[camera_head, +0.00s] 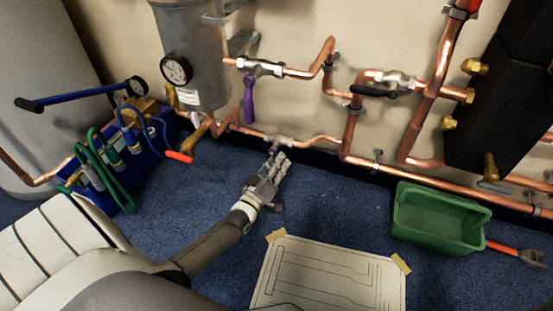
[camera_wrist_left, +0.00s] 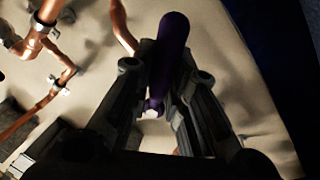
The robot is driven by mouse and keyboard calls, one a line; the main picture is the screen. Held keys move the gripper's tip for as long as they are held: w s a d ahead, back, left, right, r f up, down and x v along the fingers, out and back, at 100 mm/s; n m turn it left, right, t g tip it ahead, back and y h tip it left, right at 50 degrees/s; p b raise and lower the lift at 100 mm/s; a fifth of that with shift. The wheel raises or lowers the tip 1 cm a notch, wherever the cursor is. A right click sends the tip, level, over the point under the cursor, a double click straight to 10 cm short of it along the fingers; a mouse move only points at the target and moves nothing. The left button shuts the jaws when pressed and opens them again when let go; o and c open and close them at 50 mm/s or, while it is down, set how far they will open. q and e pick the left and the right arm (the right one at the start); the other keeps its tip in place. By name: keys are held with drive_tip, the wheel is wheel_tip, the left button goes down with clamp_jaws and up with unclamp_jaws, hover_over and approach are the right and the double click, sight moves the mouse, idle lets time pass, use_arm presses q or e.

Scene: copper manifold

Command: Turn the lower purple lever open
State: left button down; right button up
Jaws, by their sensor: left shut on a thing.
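My left gripper (camera_head: 277,160) is low by the wall, just below the lower valve (camera_head: 283,142) on the horizontal copper pipe. In the left wrist view, the gripper (camera_wrist_left: 165,72) is shut on the lower purple lever (camera_wrist_left: 172,45), a dark purple handle running between its two fingers. In the head view the fingers hide most of this lever. The upper purple lever (camera_head: 248,100) hangs straight down from the upper valve (camera_head: 262,67), above and left of my gripper. My right gripper is not in view.
A blue pump unit (camera_head: 116,185) with green hoses stands at the left. A green bin (camera_head: 438,218) sits on the carpet at the right, with an orange-handled tool (camera_head: 516,252) beside it. A taped drawing sheet (camera_head: 330,275) lies in front. Copper pipes line the wall.

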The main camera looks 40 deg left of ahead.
use_arm(q)
drive_tip(key=n, duration=0.2)
drive_tip(key=r+n+y+p, duration=0.1)
drive_tip(key=n, duration=0.1)
drive_tip(key=d+n, duration=0.1)
drive_tip(key=n, duration=0.1)
drive_tip(key=shift+w+r+n+y, duration=0.15)
drive_tip(key=shift+r+n+y, duration=0.15)
drive_tip(key=n, duration=0.1)
drive_tip(key=r+n+y+p, duration=0.1)
drive_tip(key=n, duration=0.1)
drive_tip(key=shift+d+n, duration=0.2)
drive_tip(key=shift+n, duration=0.1)
drive_tip(key=shift+r+n, duration=0.25)
drive_tip(key=shift+n, duration=0.85)
drive_tip(key=shift+y, duration=0.3)
drive_tip(key=shift+n, duration=0.3)
drive_tip(key=c, duration=1.4)
unclamp_jaws()
